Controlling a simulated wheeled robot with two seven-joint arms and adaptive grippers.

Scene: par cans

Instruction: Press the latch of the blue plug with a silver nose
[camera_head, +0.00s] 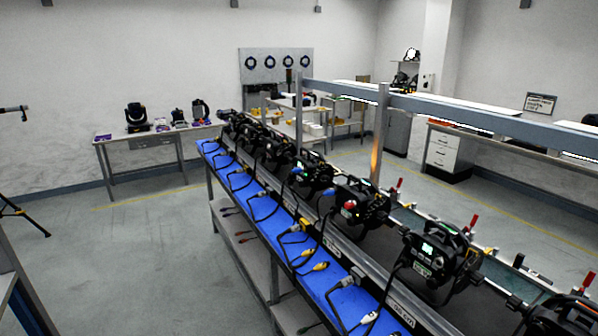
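Neither of my grippers is in view. Several cable plugs lie on a long blue mat (262,233) along the front of a bench. Small blue-looking plugs show toward the far part of the mat, one here (240,171) and another nearer (262,193). They are too small to tell whether either has a silver nose, and no latch can be made out. Nearer on the mat are a yellow plug (320,266), a grey plug (346,281) and a white-tipped plug (370,317).
Black par cans (437,258) stand in a row behind the mat, cables hanging from them. A metal post (379,135) and overhead beam (430,107) rise behind them. A side table (150,141) stands at the back left.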

